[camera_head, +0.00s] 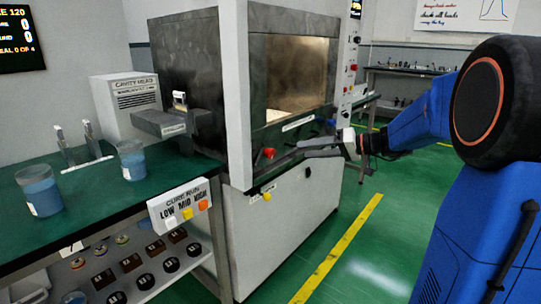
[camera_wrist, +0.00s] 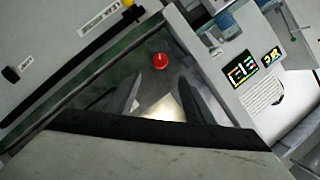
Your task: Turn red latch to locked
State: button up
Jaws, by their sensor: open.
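The red latch (camera_head: 269,153) is a small red knob low on the front of the grey machine, below the open chamber. It also shows in the wrist view (camera_wrist: 160,60), a little beyond my fingertips and between their lines. My gripper (camera_head: 303,149) is open, its fingers pointing left toward the red latch with a gap between. In the wrist view my gripper (camera_wrist: 160,77) is empty. I cannot make out a locked mark or the latch's exact angle.
A yellow knob (camera_head: 267,197) sits lower on the machine front. A white upright post (camera_head: 236,90) stands left of the chamber. Other red buttons (camera_head: 354,67) are on the right panel. A green bench (camera_head: 90,190) holds two blue-filled beakers.

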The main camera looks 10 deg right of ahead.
aim_at(274, 154)
jog(key=x, duration=1.4)
jog(key=shift+a, duration=0.25)
